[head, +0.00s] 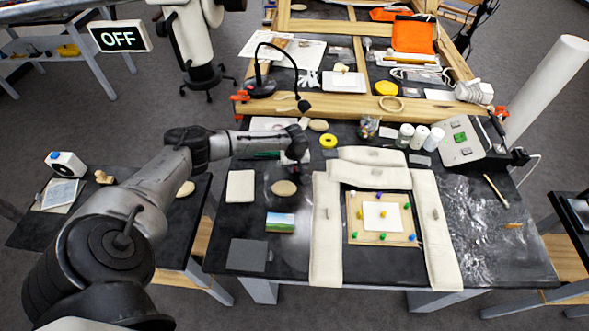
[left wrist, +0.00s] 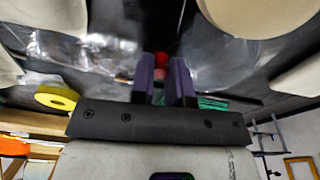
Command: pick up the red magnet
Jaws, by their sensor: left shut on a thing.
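My left gripper (head: 293,158) is low over the back left part of the black table in the head view. In the left wrist view its two dark fingers (left wrist: 163,82) are closed on the red magnet (left wrist: 161,60), a small red piece showing between the fingertips. A fainter red patch shows just below it, on or near the dark surface. In the head view the magnet is hidden or too small to make out. I cannot tell whether it still touches the table. My right gripper is not in view.
A yellow ring (head: 328,141) lies right of the gripper. A pale square pad (head: 240,186) and an oval stone (head: 284,188) lie nearer. Cream padded bags (head: 327,230) surround a pinned board (head: 354,235). White jars (head: 419,138) stand at the back right.

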